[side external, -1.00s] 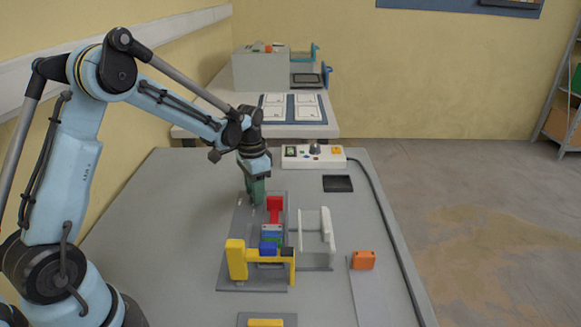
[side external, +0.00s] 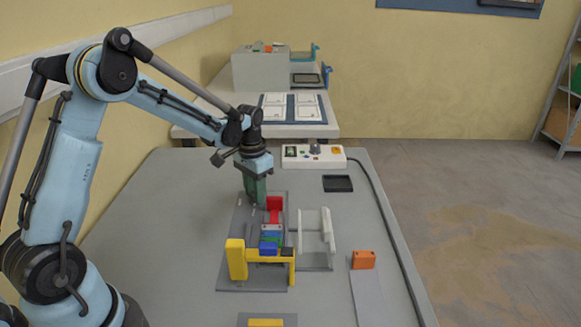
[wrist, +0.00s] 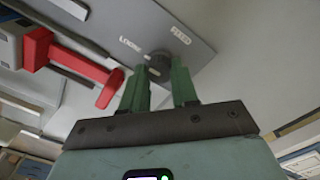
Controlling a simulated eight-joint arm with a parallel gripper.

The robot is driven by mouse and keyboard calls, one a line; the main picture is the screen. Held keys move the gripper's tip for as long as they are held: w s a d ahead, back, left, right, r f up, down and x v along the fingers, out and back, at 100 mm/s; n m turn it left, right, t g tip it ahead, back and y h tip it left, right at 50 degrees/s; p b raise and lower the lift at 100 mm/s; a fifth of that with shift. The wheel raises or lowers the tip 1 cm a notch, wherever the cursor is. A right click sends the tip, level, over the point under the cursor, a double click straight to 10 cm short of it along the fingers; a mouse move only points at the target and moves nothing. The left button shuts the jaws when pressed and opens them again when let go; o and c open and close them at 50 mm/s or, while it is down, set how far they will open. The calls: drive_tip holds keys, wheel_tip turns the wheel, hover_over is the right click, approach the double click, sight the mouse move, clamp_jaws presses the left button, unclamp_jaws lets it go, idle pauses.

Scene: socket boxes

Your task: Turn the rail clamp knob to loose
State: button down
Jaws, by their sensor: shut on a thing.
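My gripper (side external: 257,199) points down at the grey plate (side external: 245,222) on the table, beside the red clamp part (side external: 275,203). In the wrist view its two green fingers (wrist: 161,76) stand on either side of the dark round knob (wrist: 159,62) and are shut on it. A label reading LOOSE (wrist: 132,45) lies on the plate up and left of the knob. A second label (wrist: 181,35), too small to read surely, lies up and right of it. I cannot make out a pointer on the knob. The fingers hide the knob in the side view.
A yellow bracket (side external: 237,261) and blue block (side external: 268,248) stand nearer on the plate. A white rack (side external: 327,228) is right of it, then an orange block (side external: 363,259). A white control box (side external: 313,157) and black tray (side external: 338,183) lie behind. The table's left side is clear.

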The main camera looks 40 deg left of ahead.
drive_tip(key=c, duration=1.1)
unclamp_jaws()
drive_tip(key=shift+c, duration=0.2)
drive_tip(key=shift+r, duration=0.1)
wheel_tip(320, 180, up, 12)
drive_tip(key=s+d+t, duration=0.7)
drive_tip(key=s+d, duration=0.4)
drive_tip(key=s, duration=0.2)
drive_tip(key=shift+s+d, duration=0.4)
